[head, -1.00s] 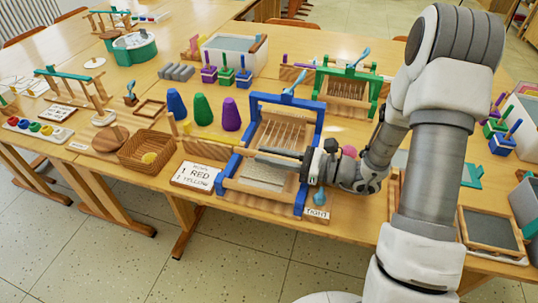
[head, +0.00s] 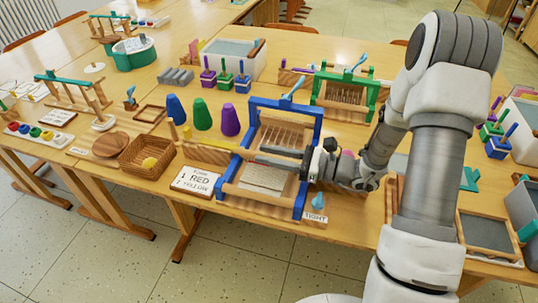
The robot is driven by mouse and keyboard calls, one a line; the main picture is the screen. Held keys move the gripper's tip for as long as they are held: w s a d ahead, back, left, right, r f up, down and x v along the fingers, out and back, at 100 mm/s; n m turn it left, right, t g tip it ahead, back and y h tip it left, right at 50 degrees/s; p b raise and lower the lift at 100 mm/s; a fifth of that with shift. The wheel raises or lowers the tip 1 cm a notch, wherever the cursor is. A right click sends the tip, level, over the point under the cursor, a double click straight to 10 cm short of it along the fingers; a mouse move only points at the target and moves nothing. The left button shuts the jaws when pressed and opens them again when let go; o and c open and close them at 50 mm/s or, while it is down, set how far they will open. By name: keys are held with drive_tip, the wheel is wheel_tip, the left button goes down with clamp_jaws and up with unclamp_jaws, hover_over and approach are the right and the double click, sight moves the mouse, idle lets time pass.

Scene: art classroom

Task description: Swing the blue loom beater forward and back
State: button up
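The blue loom (head: 302,203) stands near the front edge of the table, with pale warp threads and wooden cross bars inside its blue frame. A light-blue lever (head: 292,87) sticks up at its top. The fingers lie at a wooden cross bar (head: 243,153) that looks like the beater. They partly hide it, and I cannot tell whether they grip it. A card reading "1 RED 1 YELLOW" (head: 197,181) and a "TIGHT" label (head: 315,217) are at the front.
A green loom (head: 371,87) stands behind. Blue, green and purple cones (head: 202,116) and a wicker basket (head: 138,153) with a yellow item are to the left. A wood-framed dark panel (head: 488,233) lies to the right, near my arm. The front floor is clear.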

drive_tip(key=shift+o, duration=1)
drive_tip(key=shift+d+r, duration=0.1)
drive_tip(key=shift+d, duration=0.3)
drive_tip(key=p+v, duration=0.2)
drive_tip(key=v, duration=1.4)
drive_tip(key=shift+s+d, duration=0.2)
drive_tip(key=shift+d, duration=0.1)
drive_tip(key=shift+a+r, duration=0.1)
